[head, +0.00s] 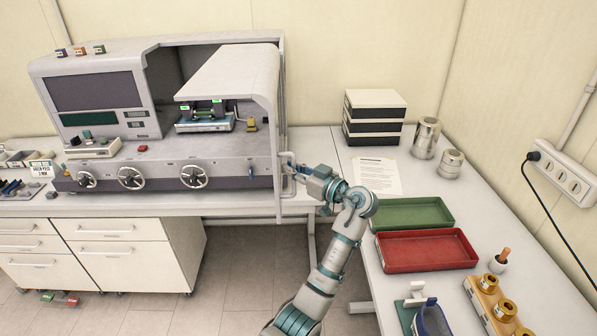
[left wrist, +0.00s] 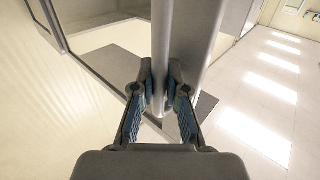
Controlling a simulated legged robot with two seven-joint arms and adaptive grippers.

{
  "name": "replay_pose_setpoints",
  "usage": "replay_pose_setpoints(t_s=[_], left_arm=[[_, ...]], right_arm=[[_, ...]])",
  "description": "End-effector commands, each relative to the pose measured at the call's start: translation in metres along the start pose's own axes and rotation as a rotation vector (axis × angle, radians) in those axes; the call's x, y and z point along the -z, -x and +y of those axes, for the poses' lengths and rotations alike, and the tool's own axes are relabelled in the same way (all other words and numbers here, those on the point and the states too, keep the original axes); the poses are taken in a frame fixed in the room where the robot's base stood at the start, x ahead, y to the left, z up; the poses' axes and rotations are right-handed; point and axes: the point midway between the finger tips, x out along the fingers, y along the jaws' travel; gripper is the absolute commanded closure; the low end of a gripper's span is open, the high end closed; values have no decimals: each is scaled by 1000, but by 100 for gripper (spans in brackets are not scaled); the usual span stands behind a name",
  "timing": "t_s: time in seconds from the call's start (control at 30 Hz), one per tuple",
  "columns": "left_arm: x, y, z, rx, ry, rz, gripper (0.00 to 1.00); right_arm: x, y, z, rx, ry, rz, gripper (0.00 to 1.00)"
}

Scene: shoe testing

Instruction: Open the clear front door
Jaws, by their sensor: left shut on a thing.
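The grey testing machine (head: 160,160) stands on the bench at the left, and its chamber with a small blue-based fixture (head: 205,122) shows open to view. The clear front door (head: 279,130) seems to stand nearly edge-on at the machine's right side; its clear pane is hard to make out. My left gripper (head: 293,171) is at the handle beside the machine's lower right corner. In the left wrist view, the fingers (left wrist: 160,92) are shut on the upright grey handle bar (left wrist: 178,50), one on each side. My right gripper is out of view.
On the right bench are a stack of trays (head: 374,118), a paper sheet (head: 377,176), metal cups (head: 426,138), a green tray (head: 414,214) and a red tray (head: 427,251). A wooden block with brass pieces (head: 497,305) is at the front right. Floor shows between the benches.

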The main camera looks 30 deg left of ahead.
Motion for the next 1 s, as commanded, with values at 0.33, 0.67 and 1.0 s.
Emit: replay_pose_setpoints(t_s=[0.33, 0.67, 1.0], left_arm=[[5, 5, 3, -1, 3, 10, 100], [3, 7, 4, -1, 0, 8, 61], [1, 32, 5, -4, -2, 5, 61]], right_arm=[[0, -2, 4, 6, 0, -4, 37], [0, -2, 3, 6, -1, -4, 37], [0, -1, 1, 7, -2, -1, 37]])
